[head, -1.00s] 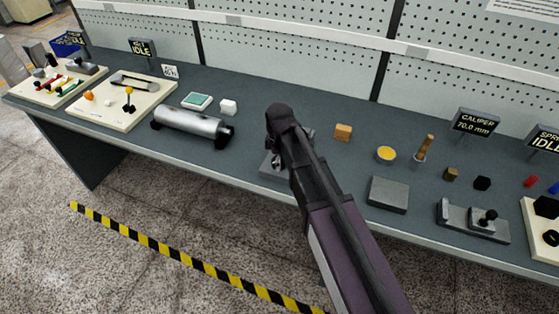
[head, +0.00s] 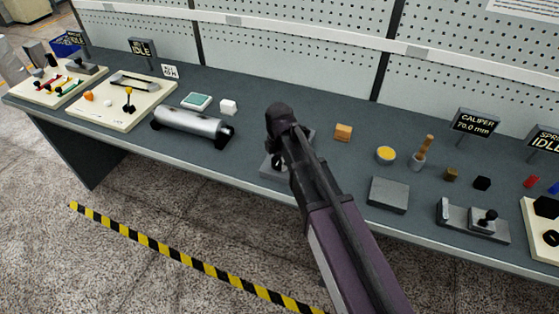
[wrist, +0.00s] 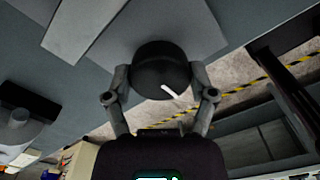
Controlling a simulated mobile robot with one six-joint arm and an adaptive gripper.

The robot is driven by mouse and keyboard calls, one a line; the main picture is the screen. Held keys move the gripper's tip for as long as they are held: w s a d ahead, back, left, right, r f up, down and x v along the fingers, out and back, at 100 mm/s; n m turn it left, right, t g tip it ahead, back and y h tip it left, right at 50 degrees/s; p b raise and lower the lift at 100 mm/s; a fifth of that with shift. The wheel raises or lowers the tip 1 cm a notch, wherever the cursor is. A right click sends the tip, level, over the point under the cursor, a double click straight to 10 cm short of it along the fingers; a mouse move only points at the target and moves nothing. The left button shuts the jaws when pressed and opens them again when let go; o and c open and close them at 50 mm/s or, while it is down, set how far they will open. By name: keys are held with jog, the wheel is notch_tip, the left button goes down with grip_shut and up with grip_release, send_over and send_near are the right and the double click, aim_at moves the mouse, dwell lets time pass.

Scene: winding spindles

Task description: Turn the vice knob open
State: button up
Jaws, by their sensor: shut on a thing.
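The vice (head: 268,171) is a grey metal block near the front edge of the bench, largely hidden behind my arm in the head view. Its knob (wrist: 153,58) fills the middle of the wrist view, round and black with a white line slanting towards the lower right. My gripper (wrist: 160,76) has one finger on each side of the knob and is shut on it. In the head view the fingers are mostly hidden by my wrist. A light grey bar and plate (wrist: 84,28) of the vice lie beyond the knob.
A metal cylinder (head: 192,124) lies on the bench to the left of the vice. To the right are an orange block (head: 343,132), a yellow-topped dish (head: 386,154) and a grey plate (head: 388,194). A pegboard (head: 300,50) stands behind.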

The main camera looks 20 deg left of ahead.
jog(key=shift+s, duration=0.1)
jog(key=o, duration=1)
jog(key=shift+o, duration=0.2)
jog(key=shift+m, duration=0.3)
